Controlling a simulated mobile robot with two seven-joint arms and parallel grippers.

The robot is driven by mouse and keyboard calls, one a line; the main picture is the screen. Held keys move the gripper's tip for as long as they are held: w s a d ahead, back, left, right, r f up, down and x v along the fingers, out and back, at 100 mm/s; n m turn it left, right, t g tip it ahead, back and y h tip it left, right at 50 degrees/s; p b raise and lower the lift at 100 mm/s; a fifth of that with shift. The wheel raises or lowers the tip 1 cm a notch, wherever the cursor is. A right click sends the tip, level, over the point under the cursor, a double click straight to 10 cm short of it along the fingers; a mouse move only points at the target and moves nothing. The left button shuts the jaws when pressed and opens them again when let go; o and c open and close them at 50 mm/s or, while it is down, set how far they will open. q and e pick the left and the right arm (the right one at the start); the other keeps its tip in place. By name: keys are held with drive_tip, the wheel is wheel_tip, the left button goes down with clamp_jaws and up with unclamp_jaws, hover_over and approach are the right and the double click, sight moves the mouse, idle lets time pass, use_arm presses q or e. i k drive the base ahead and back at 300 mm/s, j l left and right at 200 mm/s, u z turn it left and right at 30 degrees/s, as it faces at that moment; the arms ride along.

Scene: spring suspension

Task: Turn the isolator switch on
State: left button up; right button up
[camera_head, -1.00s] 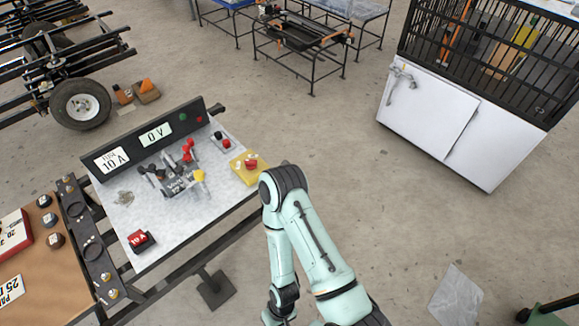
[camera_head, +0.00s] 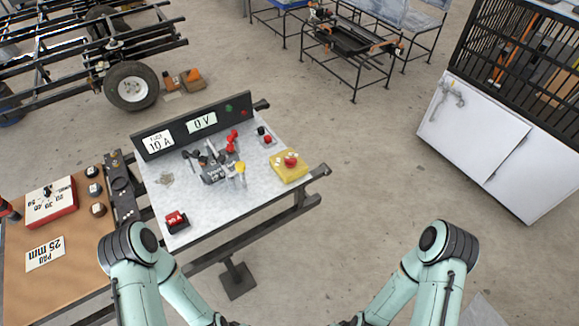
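A yellow box with a red knob (camera_head: 290,160), which looks like the isolator switch, sits at the right end of the grey bench top (camera_head: 215,215). The knob's on or off position is too small to tell. A black panel (camera_head: 190,127) along the bench's back edge reads "0 V" and "10 A", with a small green and a small red spot at its right. My two arms come up from the bottom edge, one on each side, with their elbows bent. Both grippers are below the picture, away from the yellow box.
A cluster of grey parts with red, black and yellow tops (camera_head: 222,168) stands mid-bench. A brown board (camera_head: 65,250) adjoins on the left. A white cabinet (camera_head: 490,150) stands right; the floor between is clear.

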sight(291, 162)
drive_tip(key=i+l, duration=0.15)
drive_tip(key=l, duration=0.15)
drive_tip(key=i+l, duration=0.15)
drive_tip(key=l, duration=0.2)
drive_tip(key=i+l, duration=0.2)
drive_tip(key=l, duration=0.15)
drive_tip(key=i+l+u, duration=0.1)
drive_tip(key=l, duration=0.2)
drive_tip(key=i+l, duration=0.2)
drive_tip(key=l, duration=0.15)
